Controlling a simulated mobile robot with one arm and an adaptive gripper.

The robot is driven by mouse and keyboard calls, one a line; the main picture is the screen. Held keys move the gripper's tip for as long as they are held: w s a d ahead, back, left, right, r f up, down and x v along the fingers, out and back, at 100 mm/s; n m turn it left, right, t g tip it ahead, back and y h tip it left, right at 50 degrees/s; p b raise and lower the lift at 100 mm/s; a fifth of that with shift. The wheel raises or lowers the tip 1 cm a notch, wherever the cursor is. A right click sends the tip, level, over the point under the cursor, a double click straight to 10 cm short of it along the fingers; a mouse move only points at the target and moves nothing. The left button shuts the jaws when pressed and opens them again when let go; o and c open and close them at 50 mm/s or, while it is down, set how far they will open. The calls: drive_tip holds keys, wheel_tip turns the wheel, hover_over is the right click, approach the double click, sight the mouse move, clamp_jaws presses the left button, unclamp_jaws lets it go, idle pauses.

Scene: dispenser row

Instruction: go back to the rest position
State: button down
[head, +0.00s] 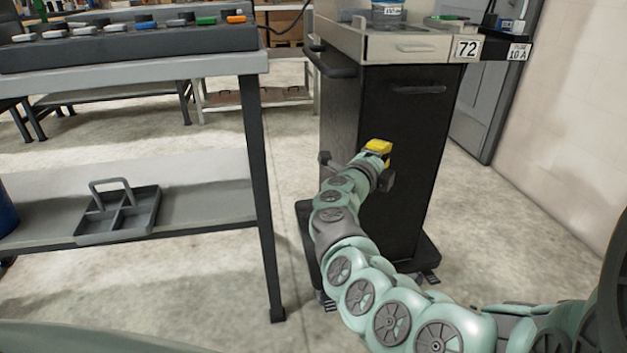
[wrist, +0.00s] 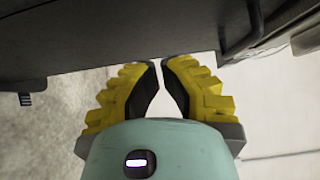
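My gripper (wrist: 158,64) is in the wrist view, with two stepped yellow fingers and dark inner pads. The fingers lean toward each other, and a narrow empty gap shows between their tips. Nothing is held. In the head view my gripper (head: 380,147) is a small yellow shape at the end of my pale green arm. The arm reaches forward from the lower right. The gripper is in front of the dark cabinet (head: 405,120), below its top; whether it touches the cabinet cannot be told.
The cabinet has a light top edge marked 72 and a handle (head: 418,90). A bench (head: 160,66) with a row of coloured items stands at left. On its lower shelf (head: 215,187) is a grey divided caddy (head: 118,215). A pale wall (head: 570,120) is at right.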

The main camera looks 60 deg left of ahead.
drive_tip(key=p+v, duration=0.1)
drive_tip(key=v, duration=0.5)
drive_tip(key=shift+s, duration=0.2)
drive_tip(key=shift+d+f, duration=0.15)
